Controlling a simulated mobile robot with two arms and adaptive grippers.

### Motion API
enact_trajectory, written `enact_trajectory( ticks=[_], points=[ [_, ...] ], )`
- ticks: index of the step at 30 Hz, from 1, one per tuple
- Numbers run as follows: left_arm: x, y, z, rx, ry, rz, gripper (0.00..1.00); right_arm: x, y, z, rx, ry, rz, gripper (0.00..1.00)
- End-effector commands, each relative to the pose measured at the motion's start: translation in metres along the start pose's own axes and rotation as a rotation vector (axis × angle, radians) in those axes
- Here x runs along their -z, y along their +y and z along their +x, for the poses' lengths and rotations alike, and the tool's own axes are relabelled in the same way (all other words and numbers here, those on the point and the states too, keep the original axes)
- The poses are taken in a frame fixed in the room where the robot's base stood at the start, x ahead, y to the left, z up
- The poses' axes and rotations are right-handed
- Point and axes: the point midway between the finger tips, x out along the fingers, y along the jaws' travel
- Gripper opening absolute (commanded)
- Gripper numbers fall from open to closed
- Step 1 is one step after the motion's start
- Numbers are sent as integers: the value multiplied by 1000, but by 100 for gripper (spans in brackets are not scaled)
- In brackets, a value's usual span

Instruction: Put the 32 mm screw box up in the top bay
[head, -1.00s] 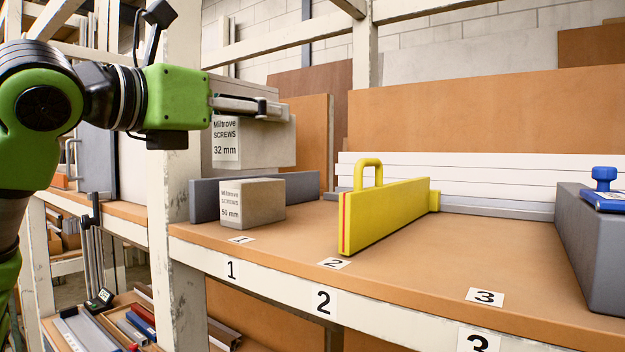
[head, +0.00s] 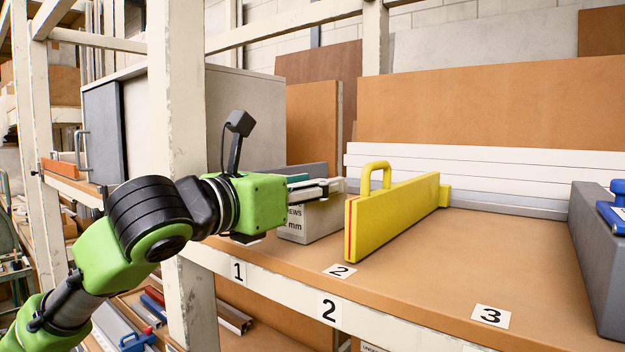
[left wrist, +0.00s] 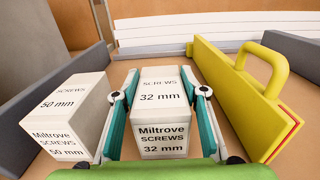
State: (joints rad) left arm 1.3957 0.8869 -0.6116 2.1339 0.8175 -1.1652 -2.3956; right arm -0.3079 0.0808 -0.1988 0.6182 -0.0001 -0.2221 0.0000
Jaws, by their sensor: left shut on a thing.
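The 32 mm screw box (head: 318,220), a pale block with a printed label, is low at the shelf board in bay 1, just left of the yellow divider. It also shows in the left wrist view (left wrist: 160,112). My left gripper (head: 318,187) is shut on it, with the teal-lined fingers (left wrist: 160,110) along its two sides. I cannot tell whether its underside touches the board. The 50 mm screw box (left wrist: 72,115) stands left of it, apart from it; in the head view my gripper hides it. My right gripper is not in view.
The yellow divider (head: 395,217) with a loop handle stands close to the right of the held box. A grey divider (left wrist: 70,75) is left of the 50 mm box. A grey block (head: 592,250) stands at the far right. A pale post (head: 178,110) rises near my arm.

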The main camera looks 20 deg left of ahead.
Motion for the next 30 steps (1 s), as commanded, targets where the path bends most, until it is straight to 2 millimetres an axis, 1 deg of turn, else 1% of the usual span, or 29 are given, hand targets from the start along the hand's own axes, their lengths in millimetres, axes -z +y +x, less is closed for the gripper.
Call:
enact_trajectory(
  ticks=[6, 10, 11, 12, 21, 24, 26, 30],
  points=[
    [-2, 0, -1, 0, -6, 0, 6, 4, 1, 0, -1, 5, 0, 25],
    [1, 0, -1, 0, -5, 0, 6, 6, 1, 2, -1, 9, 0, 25],
    [2, 0, 0, 0, -1, -1, 48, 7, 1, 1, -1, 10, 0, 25],
    [2, 0, 0, 0, -1, -1, 57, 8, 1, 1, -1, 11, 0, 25],
    [2, 0, 0, 0, -1, -1, 57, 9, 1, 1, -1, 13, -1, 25],
    [-2, 0, -1, 0, -2, -1, 57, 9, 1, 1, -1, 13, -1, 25],
    [1, 1, -7, 0, -3, 0, 57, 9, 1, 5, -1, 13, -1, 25],
    [3, 1, -31, -3, -5, 2, 57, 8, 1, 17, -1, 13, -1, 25]
  ],
)
